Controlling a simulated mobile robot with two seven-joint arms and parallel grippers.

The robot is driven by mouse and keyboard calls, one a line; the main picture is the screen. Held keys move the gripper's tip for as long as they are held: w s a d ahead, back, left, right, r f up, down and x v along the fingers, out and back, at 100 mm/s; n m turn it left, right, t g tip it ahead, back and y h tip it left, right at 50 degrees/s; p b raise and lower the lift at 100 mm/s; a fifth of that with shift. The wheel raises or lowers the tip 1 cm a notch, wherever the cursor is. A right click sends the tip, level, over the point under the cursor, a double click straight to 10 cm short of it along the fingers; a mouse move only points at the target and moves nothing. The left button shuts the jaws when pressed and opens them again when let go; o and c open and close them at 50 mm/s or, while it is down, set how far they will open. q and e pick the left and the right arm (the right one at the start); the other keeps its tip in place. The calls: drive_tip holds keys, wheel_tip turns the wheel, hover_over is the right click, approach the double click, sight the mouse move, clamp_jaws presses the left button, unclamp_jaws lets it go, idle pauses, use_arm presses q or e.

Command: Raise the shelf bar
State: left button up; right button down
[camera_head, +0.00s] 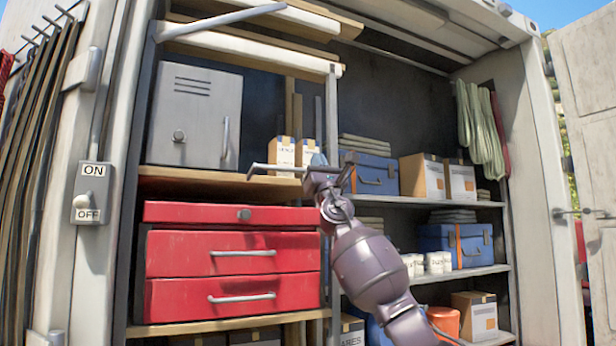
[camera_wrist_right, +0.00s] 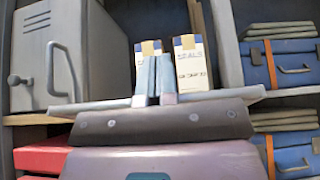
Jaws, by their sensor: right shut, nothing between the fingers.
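A grey metal bar (camera_head: 222,20) slants across the top left of the open cabinet, rising to the right from the left post; it looks like the shelf bar. A white rounded beam (camera_head: 250,50) runs just below it along the upper shelf edge. My right gripper (camera_head: 318,159) is well below both, in front of the middle shelf, and touches neither. In the right wrist view its fingers (camera_wrist_right: 153,80) are together and empty, pointing at two small white boxes (camera_wrist_right: 191,62). The bar is not in the wrist view. My left gripper is not in view.
A grey metal locker (camera_head: 195,115) stands left, above a red drawer chest (camera_head: 232,240). Shelves behind my right arm hold blue cases (camera_head: 372,178) and cartons (camera_head: 422,178). An ON/OFF switch (camera_head: 91,193) is on the left post. An open door (camera_head: 585,100) stands at right.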

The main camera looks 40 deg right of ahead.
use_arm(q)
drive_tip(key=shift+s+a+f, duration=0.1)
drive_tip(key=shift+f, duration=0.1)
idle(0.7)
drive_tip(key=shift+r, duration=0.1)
